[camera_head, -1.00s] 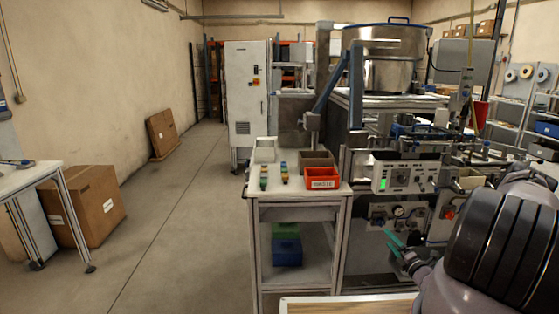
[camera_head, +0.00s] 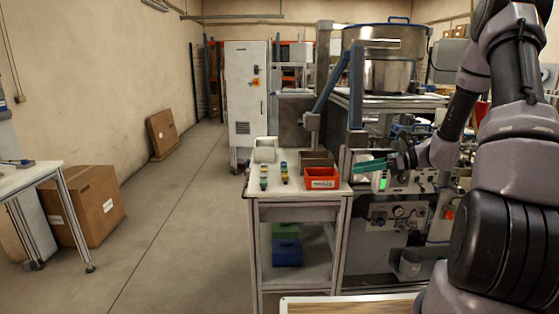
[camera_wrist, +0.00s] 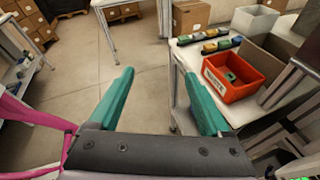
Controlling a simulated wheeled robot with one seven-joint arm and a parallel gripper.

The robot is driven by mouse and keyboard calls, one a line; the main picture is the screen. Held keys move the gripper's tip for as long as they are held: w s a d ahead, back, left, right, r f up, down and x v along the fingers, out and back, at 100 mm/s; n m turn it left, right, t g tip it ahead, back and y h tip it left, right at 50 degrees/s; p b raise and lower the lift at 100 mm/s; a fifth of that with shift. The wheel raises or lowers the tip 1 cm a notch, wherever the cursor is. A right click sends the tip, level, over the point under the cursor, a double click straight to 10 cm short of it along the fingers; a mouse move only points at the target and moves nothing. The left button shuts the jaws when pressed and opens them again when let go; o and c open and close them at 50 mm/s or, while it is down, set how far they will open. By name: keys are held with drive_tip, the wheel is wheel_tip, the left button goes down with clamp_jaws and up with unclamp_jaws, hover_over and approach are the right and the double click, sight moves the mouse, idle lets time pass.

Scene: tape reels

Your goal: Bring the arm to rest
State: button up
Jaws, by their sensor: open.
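My gripper (camera_wrist: 158,102) has two green fingers. In the wrist view they are spread wide with nothing between them but floor, so it is open and empty. In the head view my gripper (camera_head: 371,166) is raised at the right, in front of the machine and to the right of the red bin, pointing left. My arm (camera_head: 500,150) fills the right side of the head view, bent upward with its upper links near the top edge.
A white cart (camera_head: 252,187) holds a red bin (camera_head: 322,185), a brown bin and small coloured blocks; in the wrist view the red bin (camera_wrist: 222,90) lies right of my fingers. The machine (camera_head: 385,215) stands behind my arm. Open floor (camera_head: 190,220) lies left.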

drive_tip(key=s+a+r+n+g+h, duration=0.1)
drive_tip(key=s+a+r+n+h, duration=0.15)
drive_tip(key=s+r+n, duration=0.35)
drive_tip(key=s+a+r+n+g+h, duration=0.2)
drive_tip(key=s+r+n+h, duration=0.25)
drive_tip(key=s+r, duration=0.3)
drive_tip(key=s+d+r+n+t+h, duration=0.3)
drive_tip(key=s+r+n+t+h, duration=0.2)
drive_tip(key=s, duration=0.8)
drive_tip(key=shift+r+n+t, duration=0.6)
drive_tip(key=shift+r+n, duration=1.05)
drive_tip(key=shift+r, duration=1)
drive_tip(key=shift+d, duration=0.1)
